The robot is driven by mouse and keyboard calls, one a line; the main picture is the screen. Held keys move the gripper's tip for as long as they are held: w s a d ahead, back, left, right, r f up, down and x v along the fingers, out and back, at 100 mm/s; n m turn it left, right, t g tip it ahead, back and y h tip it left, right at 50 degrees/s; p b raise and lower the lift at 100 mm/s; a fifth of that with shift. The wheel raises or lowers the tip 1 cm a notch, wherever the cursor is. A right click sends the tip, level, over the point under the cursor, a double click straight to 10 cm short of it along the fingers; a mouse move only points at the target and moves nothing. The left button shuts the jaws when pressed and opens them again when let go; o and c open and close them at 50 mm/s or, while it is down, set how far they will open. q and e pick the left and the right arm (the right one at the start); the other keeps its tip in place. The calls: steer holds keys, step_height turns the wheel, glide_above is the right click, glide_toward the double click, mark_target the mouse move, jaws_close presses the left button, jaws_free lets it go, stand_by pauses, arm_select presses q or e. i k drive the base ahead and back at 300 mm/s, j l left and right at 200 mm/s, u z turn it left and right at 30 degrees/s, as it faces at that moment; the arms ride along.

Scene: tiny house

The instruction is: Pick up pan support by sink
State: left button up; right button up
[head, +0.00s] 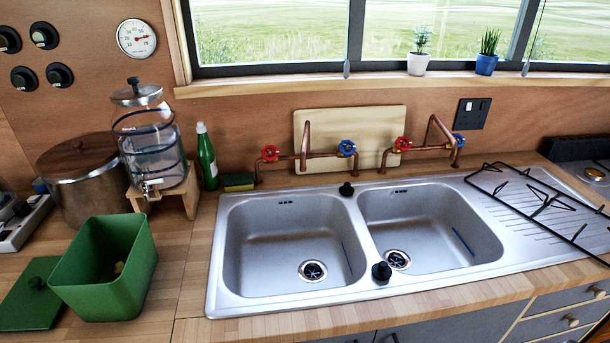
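The pan support (547,203) is a black wire grate. It lies on the sink's ridged drainboard at the right, and its near right part runs out of the picture. The double-bowl steel sink (381,290) is set into the wooden counter, left of the grate. Neither of my grippers shows in the head view.
A green bin (124,283), a steel pot (83,185), a glass water dispenser (150,140) and a green bottle (207,158) stand on the left. Copper taps (300,158) rise behind the bowls. A hob (592,174) is at the far right. Drawers (560,322) are below.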

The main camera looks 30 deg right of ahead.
mark_target(559, 193)
steer(key=z, duration=2.35)
steer(key=u, duration=0.3)
steer(key=i+l+u, duration=0.1)
steer(key=l+u, duration=0.95)
steer(key=i+j, duration=0.05)
